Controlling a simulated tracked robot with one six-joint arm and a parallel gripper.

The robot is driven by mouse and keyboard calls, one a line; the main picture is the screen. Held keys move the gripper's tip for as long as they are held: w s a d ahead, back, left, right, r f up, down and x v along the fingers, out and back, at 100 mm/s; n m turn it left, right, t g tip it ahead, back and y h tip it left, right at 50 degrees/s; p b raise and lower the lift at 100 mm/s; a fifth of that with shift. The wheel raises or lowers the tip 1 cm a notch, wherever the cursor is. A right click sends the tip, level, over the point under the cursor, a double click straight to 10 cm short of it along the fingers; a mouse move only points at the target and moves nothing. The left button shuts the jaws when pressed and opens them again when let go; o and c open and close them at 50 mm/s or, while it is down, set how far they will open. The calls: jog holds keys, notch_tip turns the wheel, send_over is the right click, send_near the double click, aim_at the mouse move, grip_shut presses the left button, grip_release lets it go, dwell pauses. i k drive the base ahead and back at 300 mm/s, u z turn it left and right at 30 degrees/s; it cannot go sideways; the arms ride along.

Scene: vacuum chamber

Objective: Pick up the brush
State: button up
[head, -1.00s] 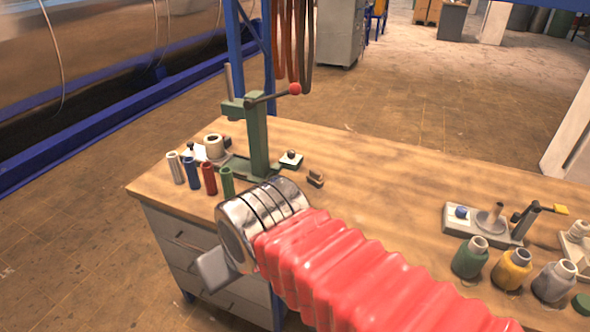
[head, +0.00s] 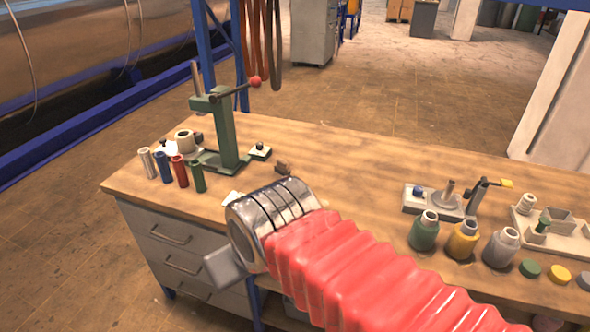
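I cannot make out a brush for certain in the head view. A small brown object (head: 283,168) lies on the workbench (head: 350,170) behind my wrist, too small to identify. My gripper (head: 222,266) shows only as a grey block at the end of the metal wrist, at the bench's front edge. Its fingers are mostly hidden, so I cannot tell whether it is open or shut. My red-sleeved arm covers the front middle of the bench. A white piece (head: 232,198) shows partly behind the wrist.
A green lever press (head: 228,140) stands at the back left, with several coloured tubes (head: 179,171) before it. At the right are a fixture with a yellow-tipped lever (head: 482,195), a green bottle (head: 424,232), a yellow bottle (head: 464,240), a grey bottle (head: 501,248) and a tray (head: 570,240). The middle back is clear.

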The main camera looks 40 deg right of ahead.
aim_at(281, 167)
jog(key=z, duration=1.95)
jog(key=k, duration=0.7)
jog(key=u, duration=0.85)
jog(key=i, duration=1)
jog(key=z, duration=0.05)
